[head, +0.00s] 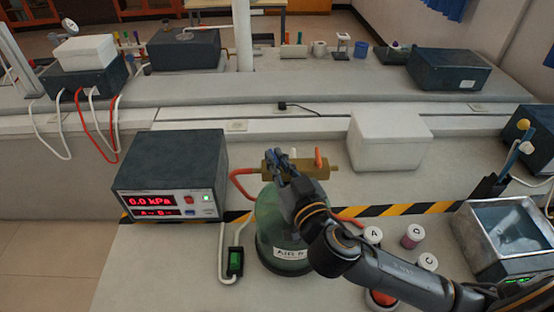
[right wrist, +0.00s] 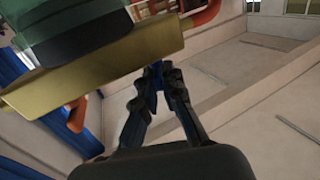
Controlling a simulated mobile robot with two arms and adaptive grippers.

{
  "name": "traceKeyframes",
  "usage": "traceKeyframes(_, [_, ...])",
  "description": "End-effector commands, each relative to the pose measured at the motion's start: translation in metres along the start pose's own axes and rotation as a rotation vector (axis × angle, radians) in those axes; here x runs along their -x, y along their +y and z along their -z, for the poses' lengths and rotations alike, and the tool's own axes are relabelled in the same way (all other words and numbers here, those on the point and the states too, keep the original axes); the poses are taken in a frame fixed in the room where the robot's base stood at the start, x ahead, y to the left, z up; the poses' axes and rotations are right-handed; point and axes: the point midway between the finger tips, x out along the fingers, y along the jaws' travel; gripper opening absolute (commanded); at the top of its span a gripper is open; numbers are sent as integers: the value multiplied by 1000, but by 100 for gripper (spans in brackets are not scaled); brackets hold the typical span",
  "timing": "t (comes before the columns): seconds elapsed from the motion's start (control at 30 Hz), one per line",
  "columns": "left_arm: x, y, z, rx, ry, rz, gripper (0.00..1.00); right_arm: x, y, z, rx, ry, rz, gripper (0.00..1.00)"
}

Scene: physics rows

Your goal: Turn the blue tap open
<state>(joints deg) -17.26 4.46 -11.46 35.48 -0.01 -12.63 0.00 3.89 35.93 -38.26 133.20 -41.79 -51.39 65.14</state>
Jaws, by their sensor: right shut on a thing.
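A brass manifold block (head: 322,168) sits above a green air tank (head: 283,228) in the middle of the bench. My right gripper (head: 277,160) is at the block's left part, its arm coming in from the right. In the right wrist view the fingers are shut on the blue tap (right wrist: 157,76), which shows small between the fingertips beside the brass block (right wrist: 125,58). In the head view my fingers mostly hide the blue tap, so its exact angle is unclear. An orange tap (head: 318,158) stands on the block farther right. My left gripper is out of view.
A pressure box (head: 172,172) reading 0.0 kPa stands left of the tank. A red hose (head: 241,185) runs to the block. Lidded jars (head: 412,236) and a metal water bath (head: 508,237) are at right. A white box (head: 389,139) stands behind.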

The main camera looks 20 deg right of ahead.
Motion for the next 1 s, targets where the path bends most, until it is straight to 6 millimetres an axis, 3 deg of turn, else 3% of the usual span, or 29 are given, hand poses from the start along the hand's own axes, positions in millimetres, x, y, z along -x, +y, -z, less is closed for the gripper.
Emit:
traceKeyframes(0.67, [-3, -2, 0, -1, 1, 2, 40, 0, 1, -1, 1, 0, 37, 0])
traceKeyframes(1.0, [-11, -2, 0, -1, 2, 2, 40, 0, 4, -1, 4, 1, 203, 0])
